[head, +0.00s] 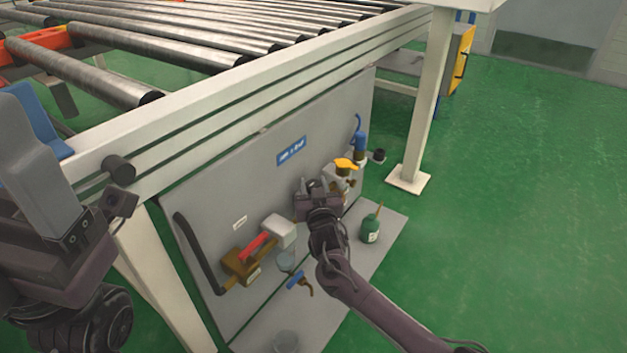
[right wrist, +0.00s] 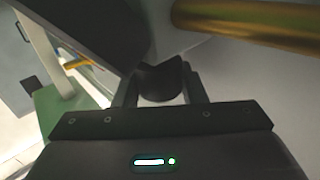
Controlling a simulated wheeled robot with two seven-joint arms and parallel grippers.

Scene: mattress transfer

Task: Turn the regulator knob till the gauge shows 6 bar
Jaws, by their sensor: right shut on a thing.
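My right gripper (head: 318,186) is at the grey panel (head: 215,180), in front of the fittings on its right half. In the right wrist view its fingers (right wrist: 160,88) are shut on a dark rounded knob (right wrist: 160,78), which I take for the regulator knob. In the head view the gripper covers the knob. I cannot make out a gauge face or any reading. Part of my left gripper (head: 40,150) shows large and close at the left edge; its fingertips are not clear.
A yellow-topped fitting (head: 345,165) and a blue cylinder (head: 361,147) are right of the gripper. A green bottle (head: 370,228) stands on the grey base plate. A red-handled brass valve (head: 240,265) is on the left. The roller conveyor (head: 200,45) is above; green floor lies open at right.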

